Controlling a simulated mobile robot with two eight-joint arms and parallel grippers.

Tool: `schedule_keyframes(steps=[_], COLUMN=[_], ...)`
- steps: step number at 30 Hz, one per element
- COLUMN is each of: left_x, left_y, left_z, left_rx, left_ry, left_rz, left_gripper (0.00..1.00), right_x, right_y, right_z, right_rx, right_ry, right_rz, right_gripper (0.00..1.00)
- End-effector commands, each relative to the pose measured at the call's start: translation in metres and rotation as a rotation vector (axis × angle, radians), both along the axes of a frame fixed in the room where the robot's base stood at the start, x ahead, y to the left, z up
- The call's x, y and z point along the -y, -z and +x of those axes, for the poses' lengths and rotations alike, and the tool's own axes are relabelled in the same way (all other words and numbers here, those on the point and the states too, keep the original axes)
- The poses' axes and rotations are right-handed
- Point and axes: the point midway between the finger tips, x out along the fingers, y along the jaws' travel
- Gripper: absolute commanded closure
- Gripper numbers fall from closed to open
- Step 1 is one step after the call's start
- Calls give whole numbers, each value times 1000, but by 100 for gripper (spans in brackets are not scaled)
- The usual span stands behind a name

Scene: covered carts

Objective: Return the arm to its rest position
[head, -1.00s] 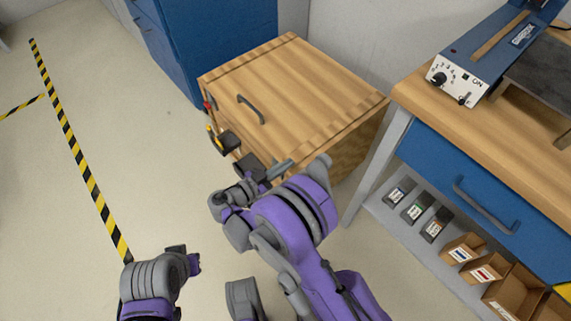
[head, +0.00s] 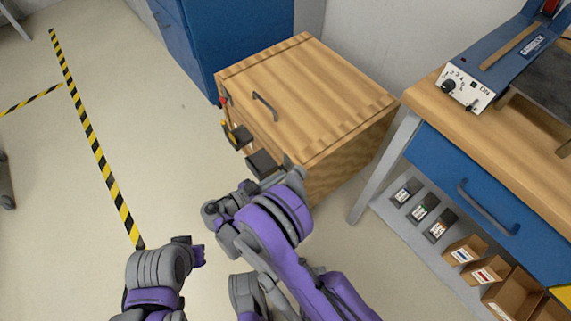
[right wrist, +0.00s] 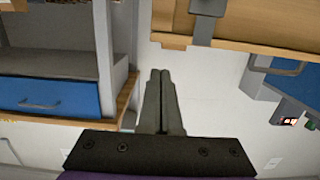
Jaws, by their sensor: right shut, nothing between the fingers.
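My right arm comes in from the bottom of the head view, in purple and grey. Its gripper (head: 272,181) is small and partly hidden by the arm, near the lower front corner of the wooden-topped cart (head: 305,90). In the right wrist view my right gripper (right wrist: 161,78) has its two grey fingers together, with nothing between them. I cannot tell its exact distance from the cart. Part of my left arm shows at the lower left of the head view; its gripper does not show.
The cart's wooden cover has a dark handle (head: 265,105). Behind it stands a blue cabinet (head: 235,40). On the right is a workbench with a blue drawer (head: 470,185) and a lower shelf with small boxes (head: 463,252).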

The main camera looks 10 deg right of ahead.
Motion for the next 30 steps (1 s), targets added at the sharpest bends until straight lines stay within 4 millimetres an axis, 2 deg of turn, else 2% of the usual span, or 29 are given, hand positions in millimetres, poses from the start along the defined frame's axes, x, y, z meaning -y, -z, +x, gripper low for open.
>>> schedule_keyframes(steps=[9, 13, 18, 22, 26, 30], left_x=[0, 0, 0, 0, 0, 0], left_y=[0, 0, 0, 0, 0, 0], left_z=[0, 0, 0, 0, 0, 0], left_rx=[0, 0, 0, 0, 0, 0], left_ry=[0, 0, 0, 0, 0, 0], left_rz=[0, 0, 0, 0, 0, 0], left_gripper=[100, 100, 100, 100, 100, 100], right_x=[-3, 7, 46, 81, 111, 136], right_y=[3, -3, -27, -47, -64, -81], right_z=[-2, 2, 10, 4, -13, -42], right_rx=[-1, -57, -289, -509, -696, -856], right_ry=[1, 2, -10, -52, -122, -223], right_rz=[0, 8, 55, 121, 198, 285], right_gripper=[100, 100, 100, 100, 100, 100])
